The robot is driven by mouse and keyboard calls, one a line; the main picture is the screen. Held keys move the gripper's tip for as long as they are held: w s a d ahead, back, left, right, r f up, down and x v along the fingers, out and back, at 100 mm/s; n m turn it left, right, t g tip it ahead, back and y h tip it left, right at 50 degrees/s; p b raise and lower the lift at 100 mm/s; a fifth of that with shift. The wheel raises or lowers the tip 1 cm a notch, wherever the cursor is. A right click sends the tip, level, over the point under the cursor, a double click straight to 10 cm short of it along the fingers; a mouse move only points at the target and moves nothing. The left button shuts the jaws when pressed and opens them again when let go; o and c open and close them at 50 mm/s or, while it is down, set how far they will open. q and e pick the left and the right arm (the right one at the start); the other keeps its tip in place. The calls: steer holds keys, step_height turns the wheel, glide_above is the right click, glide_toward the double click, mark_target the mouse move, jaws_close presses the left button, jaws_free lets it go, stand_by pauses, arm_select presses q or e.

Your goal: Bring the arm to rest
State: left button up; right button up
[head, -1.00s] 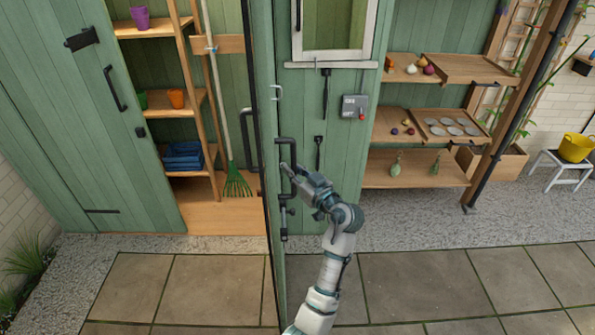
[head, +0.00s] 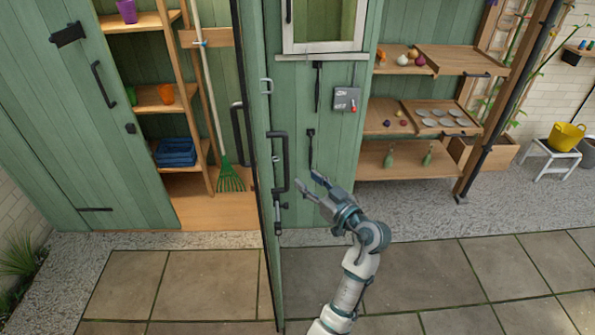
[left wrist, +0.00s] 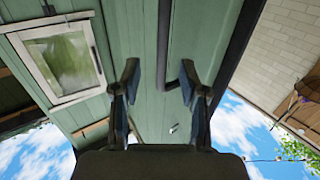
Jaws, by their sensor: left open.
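My left gripper (head: 309,185) is open and empty in the head view, just right of the open green door (head: 260,240). It is apart from the door's black handle (head: 285,165). In the left wrist view its two fingers (left wrist: 158,85) are spread, with the green door boards and part of a dark bar seen between and beyond them. My right gripper is not in view.
Shelves (head: 405,165) with bottles and produce stand at the right. A yellow bucket (head: 566,136) sits on a white stool. Paving (head: 430,270) in front is clear.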

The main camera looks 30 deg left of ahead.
arm_select(q)
steer(key=shift+v, duration=1.2)
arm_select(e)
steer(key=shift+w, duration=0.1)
